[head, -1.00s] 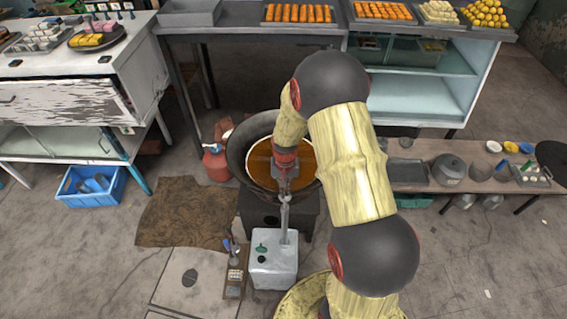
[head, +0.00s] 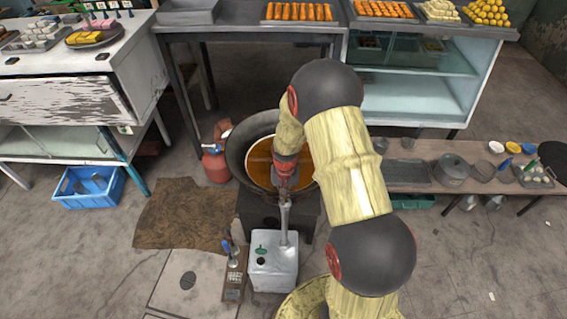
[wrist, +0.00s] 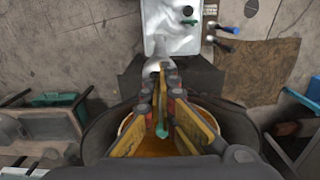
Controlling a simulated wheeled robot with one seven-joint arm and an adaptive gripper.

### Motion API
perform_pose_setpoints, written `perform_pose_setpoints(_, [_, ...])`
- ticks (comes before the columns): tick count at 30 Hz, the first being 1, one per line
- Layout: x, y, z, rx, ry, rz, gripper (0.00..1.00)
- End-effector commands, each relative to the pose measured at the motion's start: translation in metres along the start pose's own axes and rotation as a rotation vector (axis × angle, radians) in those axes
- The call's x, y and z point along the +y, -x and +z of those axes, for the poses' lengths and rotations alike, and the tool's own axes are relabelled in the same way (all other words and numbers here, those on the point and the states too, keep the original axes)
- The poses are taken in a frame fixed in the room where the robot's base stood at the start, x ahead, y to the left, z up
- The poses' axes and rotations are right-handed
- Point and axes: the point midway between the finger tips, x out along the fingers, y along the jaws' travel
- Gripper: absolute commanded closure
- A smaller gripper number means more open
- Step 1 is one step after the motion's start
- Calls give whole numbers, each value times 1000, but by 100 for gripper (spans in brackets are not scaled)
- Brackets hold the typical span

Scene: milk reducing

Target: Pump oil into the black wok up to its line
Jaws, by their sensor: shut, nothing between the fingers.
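The black wok (head: 236,165) sits on a dark stove, with orange-brown oil (head: 259,169) inside and a pale ring around the oil. The wok also shows in the wrist view (wrist: 99,134). A white square tin (head: 272,276) stands on the floor in front, with a grey metal pump (head: 284,228) rising from its top toward the wok. My gripper (head: 285,187) is shut and empty at the pump's upper end, over the wok's near side. In the wrist view my fingers (wrist: 162,88) lie close to the pump; contact is unclear. My arm hides the wok's right part.
A narrow board with a blue-handled tool (head: 232,262) lies left of the tin. A brown mat (head: 180,215) covers floor further left. A red gas cylinder (head: 215,165) stands beside the wok. A low bench (head: 420,180) with pots is at right.

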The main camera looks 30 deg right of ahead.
Motion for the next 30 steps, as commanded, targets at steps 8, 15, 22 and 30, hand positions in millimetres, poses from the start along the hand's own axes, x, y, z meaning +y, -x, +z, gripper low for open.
perform_pose_setpoints(8, [0, 14, 0, -1, 0, 0, 100])
perform_pose_setpoints(15, [0, 34, 1, -2, 0, 1, 100])
perform_pose_setpoints(22, [0, 53, 1, -2, 0, 1, 100])
perform_pose_setpoints(30, [0, 75, 0, -1, 0, 0, 100])
